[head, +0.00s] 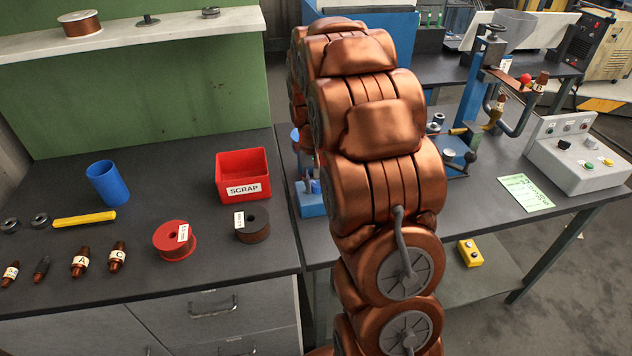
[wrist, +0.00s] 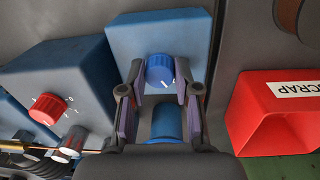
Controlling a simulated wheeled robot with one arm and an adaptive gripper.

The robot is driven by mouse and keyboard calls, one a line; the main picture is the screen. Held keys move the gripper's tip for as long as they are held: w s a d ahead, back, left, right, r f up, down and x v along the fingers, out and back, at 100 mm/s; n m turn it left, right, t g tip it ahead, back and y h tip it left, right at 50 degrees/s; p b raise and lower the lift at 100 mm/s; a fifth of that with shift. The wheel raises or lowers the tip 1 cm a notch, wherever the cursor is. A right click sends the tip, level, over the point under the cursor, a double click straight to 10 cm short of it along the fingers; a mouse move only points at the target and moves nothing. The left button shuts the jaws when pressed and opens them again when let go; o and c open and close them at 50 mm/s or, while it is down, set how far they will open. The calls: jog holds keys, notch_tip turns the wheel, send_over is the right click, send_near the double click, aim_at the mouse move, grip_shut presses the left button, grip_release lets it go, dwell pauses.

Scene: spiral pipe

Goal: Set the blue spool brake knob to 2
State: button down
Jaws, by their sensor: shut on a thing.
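The blue knob (wrist: 160,72) sits on the face of a blue box (wrist: 190,32) in the wrist view. A short white mark shows near the knob's lower edge, but its scale numbers are hidden or too small to read. My gripper (wrist: 160,92) is shut on the blue knob, with one finger at each side of it. A blue cylinder (wrist: 167,120) shows lower down, between the fingers. In the head view my copper-coloured arm covers the gripper and the knob; only a bit of blue equipment (head: 312,205) shows beside it.
A red knob (wrist: 47,108) with a numbered scale sits on another blue box to the left. The red scrap bin (wrist: 270,115) stands close on the right; it also shows in the head view (head: 243,175). A blue cup (head: 108,183) and spools stand on the left bench.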

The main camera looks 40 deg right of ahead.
aim_at(314, 182)
jog(key=shift+f+m+b, duration=0.1)
jog(key=shift+m+b, duration=0.95)
jog(key=shift+m, duration=0.25)
jog(key=m+b, duration=0.1)
jog(key=m, duration=0.1)
jog(key=shift+w+m, duration=0.1)
jog(key=shift+m, duration=0.2)
jog(key=m+b, duration=0.1)
jog(key=m, duration=0.5)
jog(key=shift+y, duration=0.3)
jog(key=shift+m, duration=0.4)
jog(key=c, duration=0.8)
grip_release()
jog(key=shift+r, duration=0.2)
jog(key=r, duration=1.1)
jog(key=shift+w+r, duration=0.35)
jog(key=shift+r, duration=0.05)
